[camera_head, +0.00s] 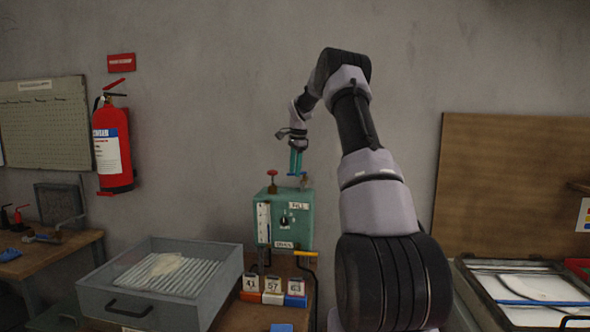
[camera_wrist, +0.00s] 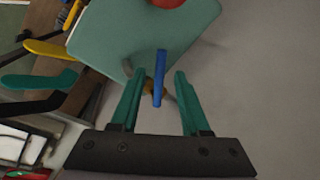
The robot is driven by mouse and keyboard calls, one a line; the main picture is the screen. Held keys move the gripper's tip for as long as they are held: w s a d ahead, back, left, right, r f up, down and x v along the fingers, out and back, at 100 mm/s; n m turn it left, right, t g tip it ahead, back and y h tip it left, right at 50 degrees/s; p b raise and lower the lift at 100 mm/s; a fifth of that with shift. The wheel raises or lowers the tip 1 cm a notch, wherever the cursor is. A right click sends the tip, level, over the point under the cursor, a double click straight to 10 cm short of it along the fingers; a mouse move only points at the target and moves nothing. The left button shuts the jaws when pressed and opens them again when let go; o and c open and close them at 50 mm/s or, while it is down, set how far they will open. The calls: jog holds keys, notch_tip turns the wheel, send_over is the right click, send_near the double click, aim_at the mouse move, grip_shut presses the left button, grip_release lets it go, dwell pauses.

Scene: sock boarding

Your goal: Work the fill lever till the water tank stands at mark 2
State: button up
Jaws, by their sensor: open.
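The water tank is a green box (camera_head: 305,233) on the wooden bench, with a white gauge strip (camera_head: 263,223) on its front left. The gauge marks and level are too small to read. A FILL label (camera_head: 298,206) is on its front. A blue lever (camera_wrist: 160,72) rises from the tank's top, which shows as a green plate (camera_wrist: 125,30) in the wrist view. My gripper (camera_wrist: 158,88) is open above the tank, its green fingers on either side of the blue lever with gaps showing. In the head view my gripper (camera_head: 296,162) is pointing down over the tank's right side.
A red knob (camera_head: 272,181) stands on the tank's top left. A yellow-tipped handle (camera_head: 305,253) sits by the DRAIN label (camera_head: 284,245). Numbered blocks (camera_head: 272,291) stand in front. A grey tray (camera_head: 215,285) is at left.

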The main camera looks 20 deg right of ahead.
grip_shut()
dwell(1.4)
